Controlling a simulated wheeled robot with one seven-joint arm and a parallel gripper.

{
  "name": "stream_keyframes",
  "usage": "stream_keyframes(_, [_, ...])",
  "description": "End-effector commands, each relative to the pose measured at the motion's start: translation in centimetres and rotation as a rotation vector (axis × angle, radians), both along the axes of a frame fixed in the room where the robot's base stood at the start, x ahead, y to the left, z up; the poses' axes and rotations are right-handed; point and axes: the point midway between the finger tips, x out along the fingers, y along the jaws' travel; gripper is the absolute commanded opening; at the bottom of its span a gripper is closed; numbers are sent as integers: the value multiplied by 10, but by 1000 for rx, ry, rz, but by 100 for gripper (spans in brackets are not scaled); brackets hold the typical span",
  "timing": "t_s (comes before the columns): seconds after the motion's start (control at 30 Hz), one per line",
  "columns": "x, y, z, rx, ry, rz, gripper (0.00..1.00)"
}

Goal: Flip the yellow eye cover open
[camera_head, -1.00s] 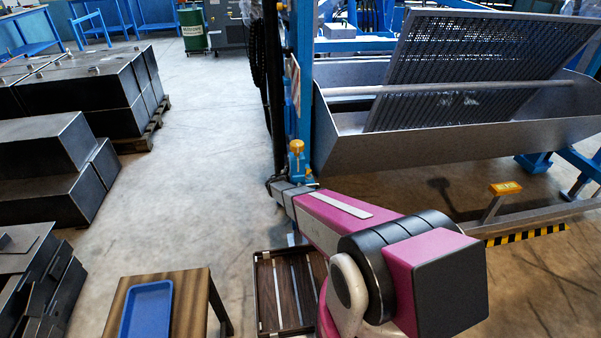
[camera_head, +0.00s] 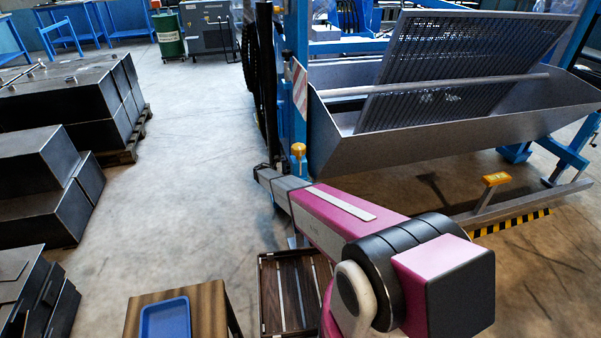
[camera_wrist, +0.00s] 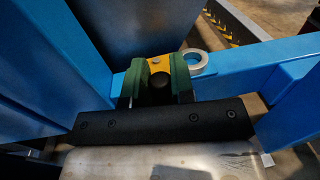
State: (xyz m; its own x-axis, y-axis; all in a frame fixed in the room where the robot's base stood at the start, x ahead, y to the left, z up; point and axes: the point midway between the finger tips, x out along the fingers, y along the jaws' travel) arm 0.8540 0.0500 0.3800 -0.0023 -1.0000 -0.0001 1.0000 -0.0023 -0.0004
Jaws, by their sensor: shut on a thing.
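In the wrist view a small yellow piece (camera_wrist: 155,64), which looks like the eye cover, sits between the green finger pads of my gripper (camera_wrist: 157,82). My gripper is shut on it; the pads hide most of it. A grey metal ring (camera_wrist: 196,61) stands just right of the pads, beside the yellow piece. Both are close to a blue beam (camera_wrist: 245,62). In the head view my arm reaches toward the blue post at the machine's left end. The gripped piece cannot be made out clearly there.
A yellow knob (camera_head: 298,149) stands by the blue post. A grey trough (camera_head: 430,135) with a tilted sieve screen (camera_head: 460,65) is to the right. Dark boxes (camera_head: 50,110) lie left. A wooden table with a blue tray (camera_head: 166,318) and a dark slatted crate (camera_head: 264,300) are in front.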

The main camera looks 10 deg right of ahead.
Motion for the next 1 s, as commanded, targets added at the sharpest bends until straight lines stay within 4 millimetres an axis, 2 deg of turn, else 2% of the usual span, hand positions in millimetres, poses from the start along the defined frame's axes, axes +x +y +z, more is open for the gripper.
stream_keyframes(0.1, [7, 11, -2, 0, 0, -67, 0])
stream_keyframes(0.4, [12, 15, -1, 1, -1, -181, 0])
stream_keyframes(0.97, [13, 14, 0, 1, -1, -211, 0])
stream_keyframes(1.0, [13, 14, 0, 1, -1, -211, 29])
